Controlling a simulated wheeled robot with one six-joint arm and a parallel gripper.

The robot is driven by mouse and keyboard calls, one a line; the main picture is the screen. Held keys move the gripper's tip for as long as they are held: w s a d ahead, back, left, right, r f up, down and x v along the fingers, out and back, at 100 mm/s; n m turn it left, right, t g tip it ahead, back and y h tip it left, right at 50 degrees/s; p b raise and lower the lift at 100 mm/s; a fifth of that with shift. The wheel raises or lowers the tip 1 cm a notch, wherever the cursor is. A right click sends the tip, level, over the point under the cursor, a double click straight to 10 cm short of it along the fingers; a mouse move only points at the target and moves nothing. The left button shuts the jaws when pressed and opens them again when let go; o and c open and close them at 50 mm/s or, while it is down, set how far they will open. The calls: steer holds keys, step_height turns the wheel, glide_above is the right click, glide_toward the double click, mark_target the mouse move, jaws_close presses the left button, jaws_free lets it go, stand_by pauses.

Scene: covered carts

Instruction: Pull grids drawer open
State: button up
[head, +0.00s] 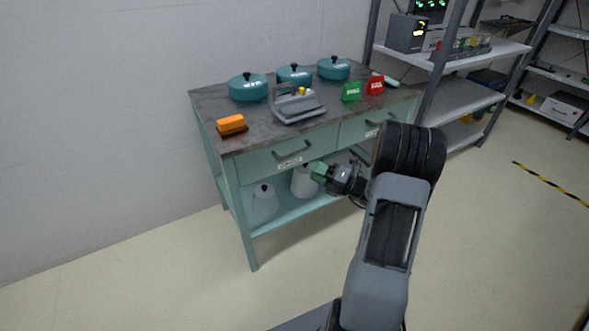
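A teal cart (222,172) with a dark stone-like top has two drawers side by side, both closed. The left drawer (258,166) has a dark bar handle (292,152) and a white label (289,163). The right drawer (352,133) has a similar handle (381,120) and a label. The label text is too small to read, so I cannot tell which is the grids drawer. My gripper (317,171), with greenish fingertips, is in front of the cart, just below and right of the left handle, apparently apart from it. Whether its fingers are open is unclear.
On top stand three teal pots (248,88), a grey press-like device (298,105), an orange block (231,123), a green tag (351,92) and a red tag (375,85). White canisters (265,203) sit on the lower shelf. Metal shelving (465,95) stands right. Floor in front is clear.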

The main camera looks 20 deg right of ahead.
mark_target(295, 153)
steer(key=w+d+f+m+t+h+b, duration=0.1)
steer(key=d+f+m+t+h, duration=0.1)
steer(key=d+f+m+t, duration=0.15)
steer(key=shift+m+g, duration=0.45)
steer(key=x, duration=0.4)
steer(key=b+x, duration=0.1)
steer(key=x, duration=0.3)
steer(key=b+x, duration=0.1)
steer(key=x, duration=0.4)
steer(key=shift+d+r, duration=0.2)
steer(key=shift+d, duration=0.1)
jaws_close()
